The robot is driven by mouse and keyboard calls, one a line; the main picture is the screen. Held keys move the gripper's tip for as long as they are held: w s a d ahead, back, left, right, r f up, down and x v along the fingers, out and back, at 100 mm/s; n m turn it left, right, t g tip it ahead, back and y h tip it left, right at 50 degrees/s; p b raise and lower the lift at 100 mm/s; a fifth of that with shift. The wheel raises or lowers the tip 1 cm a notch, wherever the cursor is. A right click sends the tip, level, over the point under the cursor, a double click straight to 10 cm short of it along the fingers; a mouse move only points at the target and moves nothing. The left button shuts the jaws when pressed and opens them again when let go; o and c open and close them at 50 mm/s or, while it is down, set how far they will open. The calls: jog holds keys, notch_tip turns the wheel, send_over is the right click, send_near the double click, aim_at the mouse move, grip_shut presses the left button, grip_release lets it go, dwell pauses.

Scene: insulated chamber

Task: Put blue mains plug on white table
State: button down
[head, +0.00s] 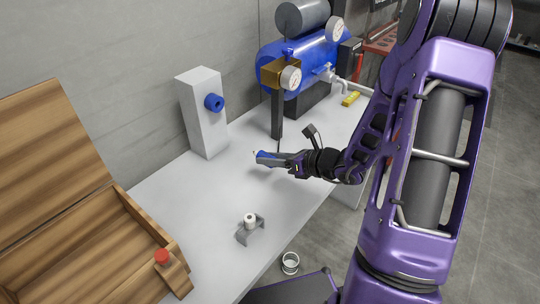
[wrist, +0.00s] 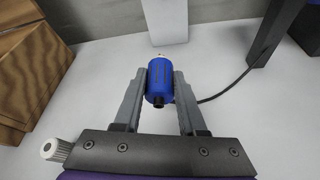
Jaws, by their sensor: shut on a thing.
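The blue mains plug (wrist: 160,80) is between the two fingers of my gripper (wrist: 159,88) in the wrist view. The fingers touch it on both sides. Its metal end points away from me, and its dark rear end faces the wrist. In the head view the plug (head: 264,155) shows as a small blue shape at the tip of my gripper (head: 272,158). My gripper is over the white table (head: 190,195), near its middle. I cannot tell whether the plug touches the table top.
A white box with a blue socket (head: 202,115) stands at the back. A blue compressor (head: 305,60) stands at back right. An open wooden box (head: 80,245) is on the left. A grey holder with a white piece (head: 250,228) is near the front edge. Table around the gripper is clear.

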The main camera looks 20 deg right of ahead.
aim_at(271, 185)
jog(key=shift+f+b, duration=2.8)
jog(key=shift+f, duration=0.75)
jog(key=shift+f, duration=0.5)
jog(key=shift+c, duration=2)
grip_release()
jog(key=p+v, duration=0.2)
jog(key=v, duration=1.5)
jog(key=shift+s+r+p, duration=0.15)
jog(key=shift+p, duration=0.2)
